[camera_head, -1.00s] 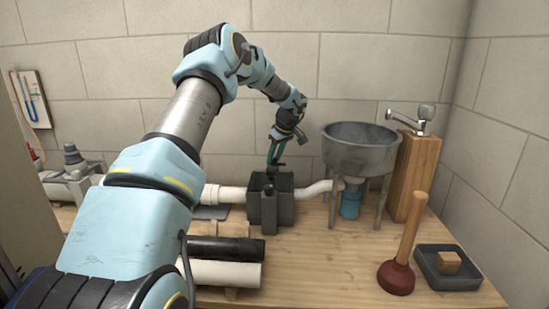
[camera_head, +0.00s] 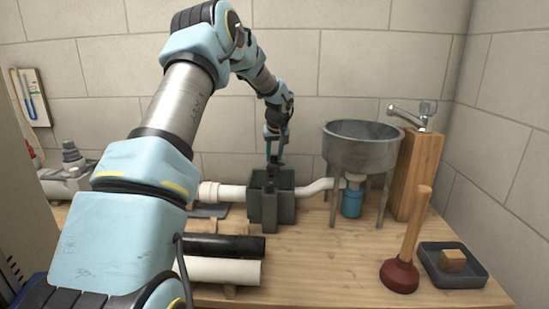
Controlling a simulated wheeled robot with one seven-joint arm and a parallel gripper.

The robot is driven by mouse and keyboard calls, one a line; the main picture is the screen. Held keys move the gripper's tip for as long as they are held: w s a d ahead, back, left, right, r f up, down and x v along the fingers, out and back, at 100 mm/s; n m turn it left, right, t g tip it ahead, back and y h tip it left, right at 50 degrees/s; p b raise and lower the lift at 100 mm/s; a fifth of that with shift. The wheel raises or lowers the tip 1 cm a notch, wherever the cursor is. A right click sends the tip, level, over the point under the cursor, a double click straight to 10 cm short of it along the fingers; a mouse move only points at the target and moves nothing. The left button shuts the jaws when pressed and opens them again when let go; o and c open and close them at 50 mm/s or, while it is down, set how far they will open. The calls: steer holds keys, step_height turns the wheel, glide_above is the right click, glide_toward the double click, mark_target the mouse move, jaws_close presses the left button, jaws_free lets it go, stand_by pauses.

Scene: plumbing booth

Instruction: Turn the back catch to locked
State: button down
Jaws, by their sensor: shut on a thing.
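A dark grey open-topped box (camera_head: 289,207) stands on the bench, with white pipes running into it from both sides. My gripper (camera_head: 273,166) points down at the top of this box, near its back and left part. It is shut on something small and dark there. The back catch itself is too small and too covered by the gripper and the box walls to make out, so I cannot tell its position. A dark upright post (camera_head: 269,210) stands at the box's front.
A grey metal basin (camera_head: 360,155) on legs and a wooden block with a tap (camera_head: 418,175) stand right of the box. A plunger (camera_head: 402,275) and a dark tray (camera_head: 435,272) are at front right. Black and white pipes (camera_head: 220,272) lie in front.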

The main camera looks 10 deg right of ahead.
steer(key=m+p, duration=0.1)
steer(key=m, duration=0.1)
steer(key=m+h+p, duration=0.1)
steer(key=m, duration=0.1)
steer(key=m+g+h+p, duration=0.1)
steer(key=m, duration=0.1)
steer(key=shift+a+r+m, duration=0.15)
steer(key=shift+a+m, duration=0.1)
steer(key=shift+m, duration=0.05)
steer(key=m+h+p, duration=0.1)
steer(key=m, duration=0.1)
steer(key=m+g+p, duration=0.1)
steer(key=m, duration=0.2)
steer(key=shift+w+h, duration=0.1)
steer(key=shift+h, duration=0.3)
steer(key=shift+f+m, duration=0.2)
steer(key=shift+m, duration=0.1)
steer(key=c, duration=0.5)
jaws_free()
steer(key=shift+r, duration=0.1)
steer(key=b+v, duration=0.2)
steer(key=v, duration=0.8)
steer(key=shift+w+a+r+b, duration=0.1)
steer(key=shift+a+r+b, duration=0.15)
steer(key=shift+r+b, duration=0.15)
